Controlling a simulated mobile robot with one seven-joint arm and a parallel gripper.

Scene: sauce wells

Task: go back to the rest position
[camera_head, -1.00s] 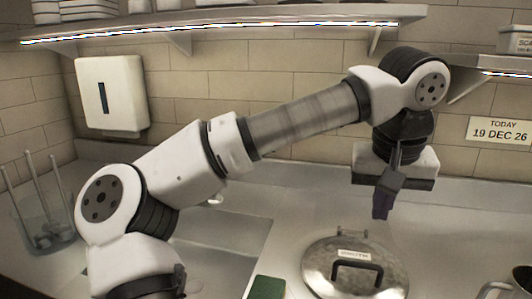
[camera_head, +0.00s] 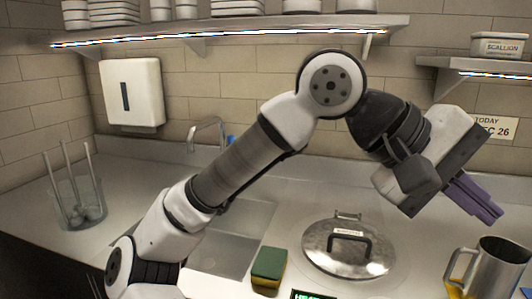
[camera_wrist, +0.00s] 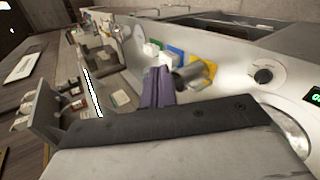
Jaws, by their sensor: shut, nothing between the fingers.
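My gripper (camera_head: 484,203) is raised above the counter at the right in the head view. It points down and to the right. Its purple fingers are together and empty. They also show near the middle of the wrist view (camera_wrist: 158,88), where the scene is tilted. In the head view the fingers are above and to the left of a metal jug, apart from it as far as I can tell.
A lidded round pot (camera_head: 330,262) sits on the counter with a sponge (camera_head: 268,266) to its left. The metal jug (camera_head: 497,266) stands at the right. A glass container (camera_head: 80,205) with sticks stands at the left. Shelves (camera_head: 240,36) run along the wall above my arm.

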